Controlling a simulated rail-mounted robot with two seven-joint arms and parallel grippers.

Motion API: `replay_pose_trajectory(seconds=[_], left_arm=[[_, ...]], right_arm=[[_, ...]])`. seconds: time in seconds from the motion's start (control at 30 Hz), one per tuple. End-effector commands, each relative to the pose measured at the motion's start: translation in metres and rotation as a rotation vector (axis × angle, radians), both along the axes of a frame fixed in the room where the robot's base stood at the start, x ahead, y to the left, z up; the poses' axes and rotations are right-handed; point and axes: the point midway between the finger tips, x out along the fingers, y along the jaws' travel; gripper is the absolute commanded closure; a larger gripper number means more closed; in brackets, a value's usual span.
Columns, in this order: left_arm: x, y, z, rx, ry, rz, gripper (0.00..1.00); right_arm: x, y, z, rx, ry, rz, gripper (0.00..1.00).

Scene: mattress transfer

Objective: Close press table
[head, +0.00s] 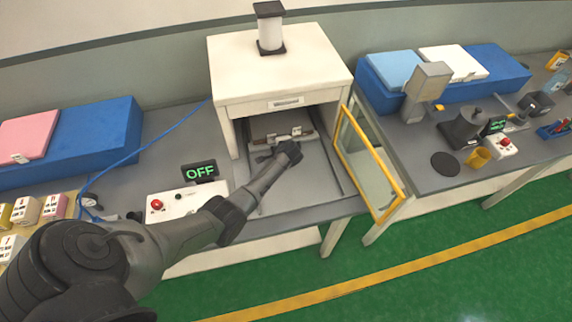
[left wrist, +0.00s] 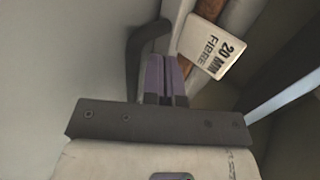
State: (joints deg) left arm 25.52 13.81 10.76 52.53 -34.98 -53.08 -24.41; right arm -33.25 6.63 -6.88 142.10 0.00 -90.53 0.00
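The press (head: 275,82) is a white cabinet with an open front. Its table (head: 315,183) is a grey surface between rails inside the bay. A beige block with a bar across its front (head: 285,135) sits deep in the bay. My left gripper (head: 293,150) reaches into the bay from the left, close to that bar. In the left wrist view its purple fingers (left wrist: 168,78) are together, beside a dark curved handle (left wrist: 135,65). No held thing is visible between them. A tag reading "20 MM FIBRE" (left wrist: 213,47) hangs just beyond. My right gripper is not in view.
The yellow-framed glass door (head: 368,162) stands open on the bay's right. A control box (head: 172,203) with a red button and an "OFF" display (head: 200,172) stands at left. Blue foam blocks (head: 100,140) lie farther left. Green floor (head: 450,270) is clear in front.

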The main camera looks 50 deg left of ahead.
Motion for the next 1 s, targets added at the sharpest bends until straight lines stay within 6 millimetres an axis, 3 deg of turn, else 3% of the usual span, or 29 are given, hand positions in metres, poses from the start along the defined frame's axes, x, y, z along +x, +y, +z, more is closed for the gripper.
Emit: replay_pose_trajectory(seconds=[0.1,0.4,1.0], left_arm=[[0.009,0.019,-0.004,0.000,0.001,0.001,1.00],[0.021,0.043,-0.002,-0.001,0.000,-0.001,1.00],[0.021,0.047,-0.002,-0.003,0.004,-0.001,1.00]], right_arm=[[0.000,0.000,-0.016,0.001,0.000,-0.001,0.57],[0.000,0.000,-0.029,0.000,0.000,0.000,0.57],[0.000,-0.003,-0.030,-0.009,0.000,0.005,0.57]])
